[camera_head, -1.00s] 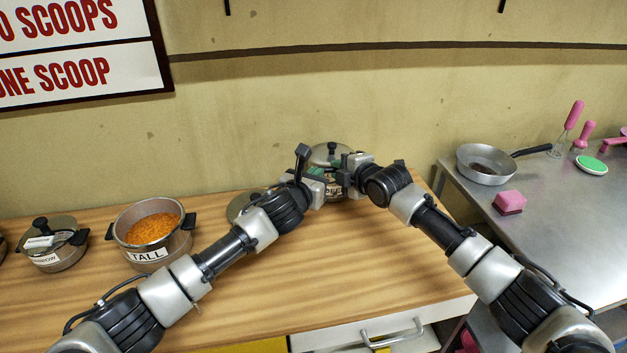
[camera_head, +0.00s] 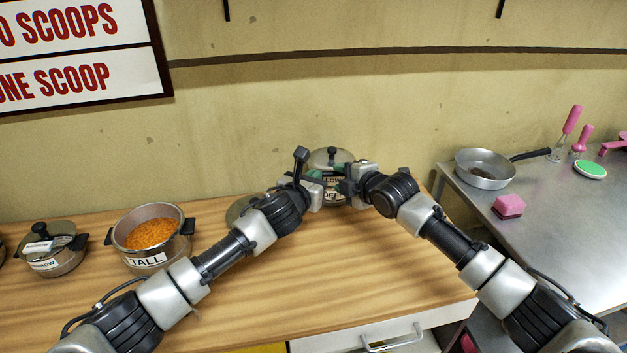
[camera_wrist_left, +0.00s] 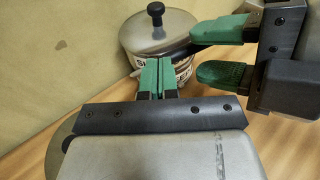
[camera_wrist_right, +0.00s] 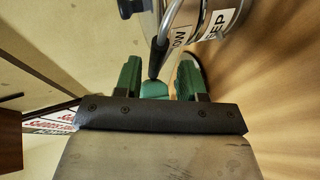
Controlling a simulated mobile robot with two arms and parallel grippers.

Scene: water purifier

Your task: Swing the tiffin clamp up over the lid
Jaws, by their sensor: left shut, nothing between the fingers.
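The tiffin (camera_head: 331,158) is a round metal container with a black-knobbed lid and white labels, standing at the counter's back. In the left wrist view its lid (camera_wrist_left: 150,33) is on top. My left gripper (camera_wrist_left: 160,66) is shut and empty, its green fingers in front of the tiffin. My right gripper (camera_wrist_right: 158,68) is open beside the tiffin, its fingers apart; they also show in the left wrist view (camera_wrist_left: 215,52). A thin grey metal wire (camera_wrist_right: 166,30), apparently the clamp, shows near the right fingertips. Whether it touches them I cannot tell. My grippers hide much of the tiffin in the head view.
A pot labelled TALL (camera_head: 147,261) with orange contents and a lidded pot (camera_head: 52,262) stand on the wooden counter at left. A second metal counter at right holds a pan (camera_head: 484,168) and a pink sponge (camera_head: 508,206). The wooden counter's front is clear.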

